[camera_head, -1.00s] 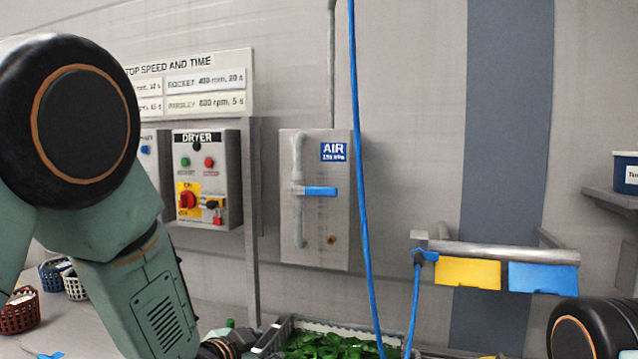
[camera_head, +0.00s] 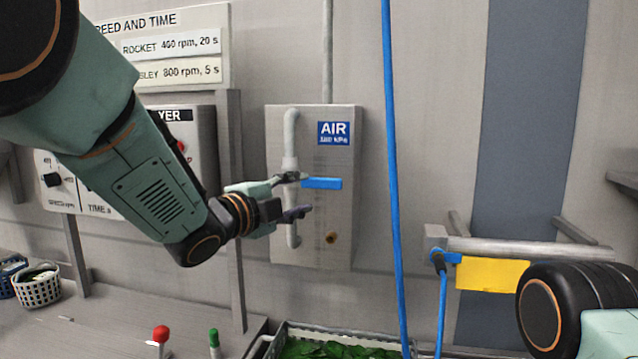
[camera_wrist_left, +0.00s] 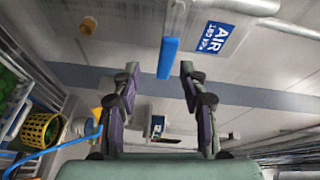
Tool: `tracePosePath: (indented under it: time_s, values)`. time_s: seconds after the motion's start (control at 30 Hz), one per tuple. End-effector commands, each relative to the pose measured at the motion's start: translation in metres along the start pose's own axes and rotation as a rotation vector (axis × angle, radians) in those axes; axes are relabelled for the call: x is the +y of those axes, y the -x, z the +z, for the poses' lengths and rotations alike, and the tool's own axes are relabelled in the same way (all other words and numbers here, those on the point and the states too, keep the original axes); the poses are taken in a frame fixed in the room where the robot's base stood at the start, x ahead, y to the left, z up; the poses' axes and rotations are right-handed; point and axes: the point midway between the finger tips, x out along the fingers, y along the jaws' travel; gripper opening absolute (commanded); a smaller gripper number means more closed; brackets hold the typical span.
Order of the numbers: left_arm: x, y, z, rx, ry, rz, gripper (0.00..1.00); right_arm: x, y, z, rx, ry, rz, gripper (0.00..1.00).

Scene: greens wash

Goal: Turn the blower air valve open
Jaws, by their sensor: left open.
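The air valve's blue lever (camera_head: 322,183) lies level, across the grey pipe (camera_head: 291,150) on a grey wall panel (camera_head: 343,225) with a blue AIR label (camera_head: 333,133). My left gripper (camera_head: 303,195) is open, just left of the lever in the head view, and its fingers partly hide the pipe. In the left wrist view the lever (camera_wrist_left: 168,58) shows ahead, between the lines of the two open fingers (camera_wrist_left: 158,72), nearer the left finger. I see no contact with it. Part of my right arm shows at lower right; its gripper is out of view.
A blue hose (camera_head: 393,180) hangs right of the panel. A dryer control box (camera_head: 195,145) is partly behind my left arm. A crate of greens (camera_head: 335,348) stands below. A rail with a yellow card (camera_head: 492,274) is at right.

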Motion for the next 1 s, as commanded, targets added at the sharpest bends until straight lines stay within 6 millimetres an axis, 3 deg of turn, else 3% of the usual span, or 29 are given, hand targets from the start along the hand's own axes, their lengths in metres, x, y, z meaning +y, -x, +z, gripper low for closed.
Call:
tracePosePath:
  time_s: [0.37, 0.8, 1.0]
  values:
    - [-0.003, -0.002, -0.014, 0.029, -0.159, -0.010, 0.43, 0.000, 0.002, 0.001, -0.001, 0.000, 0.000, 0.60]
    - [-0.003, -0.061, -0.014, 0.030, -0.155, -0.010, 0.43, 0.000, 0.014, 0.000, -0.001, 0.000, 0.000, 0.60]
    - [-0.003, -0.075, -0.013, 0.029, -0.156, -0.010, 0.43, 0.000, 0.016, 0.001, -0.001, 0.000, 0.000, 0.60]
